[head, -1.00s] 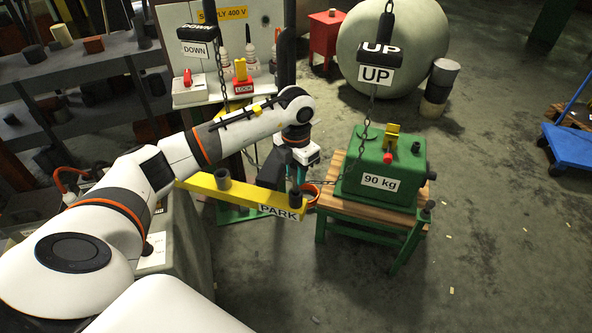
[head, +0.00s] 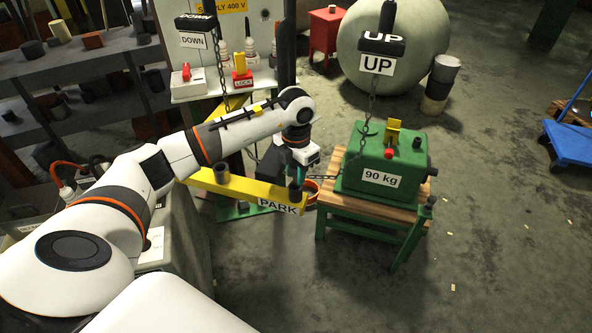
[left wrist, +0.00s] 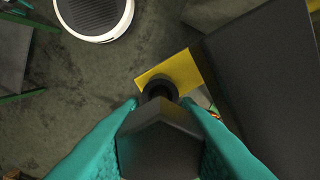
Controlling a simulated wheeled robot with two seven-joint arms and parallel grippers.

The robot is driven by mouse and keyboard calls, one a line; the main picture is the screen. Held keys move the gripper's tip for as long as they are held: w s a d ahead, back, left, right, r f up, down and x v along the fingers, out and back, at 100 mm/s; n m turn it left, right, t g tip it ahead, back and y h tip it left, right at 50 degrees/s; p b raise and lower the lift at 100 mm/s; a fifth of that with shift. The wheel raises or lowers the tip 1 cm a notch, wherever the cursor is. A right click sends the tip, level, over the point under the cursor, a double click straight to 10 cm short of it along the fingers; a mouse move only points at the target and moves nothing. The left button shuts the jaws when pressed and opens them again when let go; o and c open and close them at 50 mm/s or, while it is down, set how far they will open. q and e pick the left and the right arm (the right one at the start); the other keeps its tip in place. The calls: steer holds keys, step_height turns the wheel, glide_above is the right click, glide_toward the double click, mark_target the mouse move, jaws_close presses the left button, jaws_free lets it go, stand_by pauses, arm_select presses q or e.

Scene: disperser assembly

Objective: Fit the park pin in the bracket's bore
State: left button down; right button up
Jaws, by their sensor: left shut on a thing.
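The yellow bracket (head: 245,189) is a bar labelled PARK, with a dark round socket (head: 296,194) at its right end. My left gripper (head: 297,180) is directly above that end. In the left wrist view its teal fingers (left wrist: 162,112) are shut on a dark grey pin with a six-sided head (left wrist: 160,140). The bracket's yellow end (left wrist: 178,70) and a black ring (left wrist: 158,88) show just beyond the pin. The pin hides part of the ring, so I cannot tell whether its tip is in the bore. My right gripper is not in view.
A green 90 kg block (head: 385,165) stands on a wooden-topped green stand (head: 345,205) right of the bracket. Chains with UP (head: 378,65) and DOWN (head: 193,40) signs hang nearby. A dark post (left wrist: 265,80) is close on the right in the wrist view.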

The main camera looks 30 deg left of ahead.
arm_select(q)
steer(key=shift+f+b, duration=0.85)
steer(key=shift+f, duration=0.35)
steer(key=c, duration=1)
jaws_free()
steer(key=shift+r, duration=0.1)
steer(key=shift+r, duration=0.1)
steer(key=shift+w+r, duration=0.1)
steer(key=shift+r, duration=0.25)
step_height(320, 180, up, 11)
steer(key=b, duration=0.3)
steer(key=shift+d+r, duration=0.1)
